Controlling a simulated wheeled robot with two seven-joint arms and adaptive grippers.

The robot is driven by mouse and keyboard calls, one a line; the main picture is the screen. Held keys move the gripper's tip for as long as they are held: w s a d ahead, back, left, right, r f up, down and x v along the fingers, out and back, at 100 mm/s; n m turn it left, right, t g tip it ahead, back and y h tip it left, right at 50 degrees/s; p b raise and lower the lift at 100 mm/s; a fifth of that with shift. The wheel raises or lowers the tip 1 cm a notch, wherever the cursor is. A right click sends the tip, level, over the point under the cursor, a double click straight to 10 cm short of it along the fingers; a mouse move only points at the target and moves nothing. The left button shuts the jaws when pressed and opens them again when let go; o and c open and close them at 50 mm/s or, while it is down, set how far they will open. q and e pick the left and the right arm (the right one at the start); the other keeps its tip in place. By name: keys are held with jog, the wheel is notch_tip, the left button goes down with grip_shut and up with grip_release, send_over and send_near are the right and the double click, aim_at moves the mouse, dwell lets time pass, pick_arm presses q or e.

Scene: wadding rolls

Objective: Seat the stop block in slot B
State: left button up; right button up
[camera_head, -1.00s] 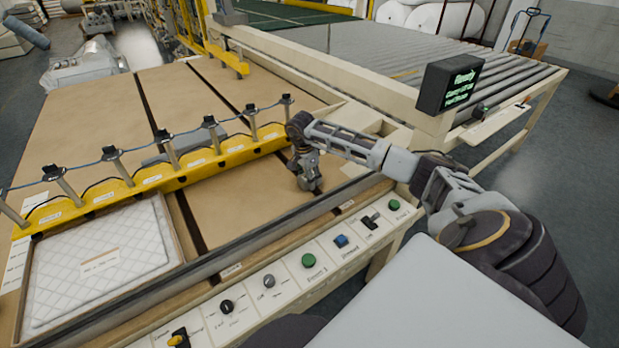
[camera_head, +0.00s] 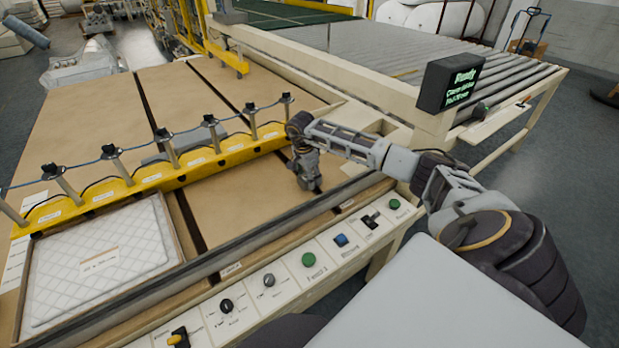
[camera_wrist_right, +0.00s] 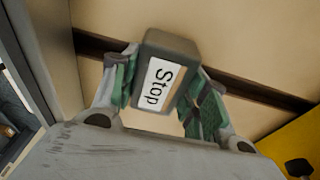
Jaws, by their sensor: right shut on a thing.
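My right gripper (camera_head: 309,182) is over the brown board near the front rail. In the right wrist view the right gripper (camera_wrist_right: 163,92) is shut on the stop block (camera_wrist_right: 180,48), a dark block with a white "Stop" label, held between green finger pads. A dark slot (camera_wrist_right: 258,92) runs across the board behind the block in that view. I cannot tell whether the block touches the board or sits in the slot. Dark slots also cross the board in the head view, one at the left (camera_head: 187,222). No slot letter is readable. My left gripper is not in view.
A yellow bar (camera_head: 180,183) with several posts and a cable spans the board behind my right gripper. A white quilted pad (camera_head: 120,235) lies at front left. A control panel (camera_head: 295,275) runs along the front. A display (camera_head: 450,82) stands at right.

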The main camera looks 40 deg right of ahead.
dwell(0.3)
jog(key=o, duration=1.4)
jog(key=shift+a+r, duration=0.3)
jog(key=shift+r, duration=1.7)
jog(key=shift+a+r, duration=0.3)
jog(key=shift+r, duration=1.65)
jog(key=shift+a+r, duration=0.3)
jog(key=shift+r, duration=1.7)
